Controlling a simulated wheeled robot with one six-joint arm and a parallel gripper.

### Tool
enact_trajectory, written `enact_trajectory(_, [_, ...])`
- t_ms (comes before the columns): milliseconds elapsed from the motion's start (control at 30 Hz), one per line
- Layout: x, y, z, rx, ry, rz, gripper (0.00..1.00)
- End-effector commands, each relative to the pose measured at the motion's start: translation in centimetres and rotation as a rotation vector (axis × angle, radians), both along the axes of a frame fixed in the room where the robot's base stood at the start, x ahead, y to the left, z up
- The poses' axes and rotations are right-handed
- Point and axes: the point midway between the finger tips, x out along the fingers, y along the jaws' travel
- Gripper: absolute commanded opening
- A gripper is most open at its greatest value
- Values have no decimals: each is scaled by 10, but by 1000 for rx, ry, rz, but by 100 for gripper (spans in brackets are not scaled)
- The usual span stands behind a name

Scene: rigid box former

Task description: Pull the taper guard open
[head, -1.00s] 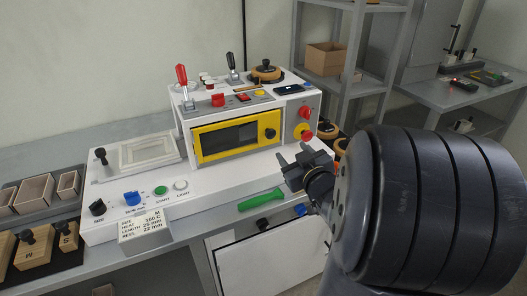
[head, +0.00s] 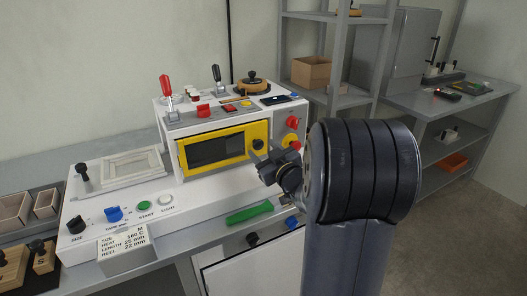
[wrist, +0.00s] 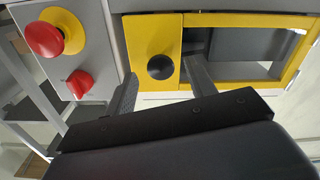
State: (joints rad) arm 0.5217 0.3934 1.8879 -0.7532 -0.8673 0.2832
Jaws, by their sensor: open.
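The taper guard (head: 183,157) is a yellow-framed dark window on the front of the white machine, and it looks closed. Its round black knob (wrist: 160,67) is on the yellow panel beside the window in the wrist view. My gripper (head: 262,158) is at the guard's right end, close to the knob. In the wrist view my open gripper (wrist: 162,72) has one finger on each side of the knob in the picture. I cannot tell whether the fingertips reach around it. Nothing is held. The guard's yellow frame fills the upper right of the wrist view (wrist: 245,20).
A red mushroom button (wrist: 45,39) and a red rotary knob (wrist: 80,84) are left of the guard in the wrist view. A green-handled tool (head: 249,212) lies below my gripper. Red (head: 166,87) and black levers stand on top of the machine.

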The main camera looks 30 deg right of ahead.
Motion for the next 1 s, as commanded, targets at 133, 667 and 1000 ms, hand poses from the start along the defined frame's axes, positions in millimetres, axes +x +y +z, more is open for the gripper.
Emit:
enact_trajectory(133, [8, 0, 0, 1, 0, 0, 53])
enact_trajectory(667, [8, 0, 0, 0, 0, -1, 30])
enact_trajectory(1000, [8, 0, 0, 0, 0, -1, 2])
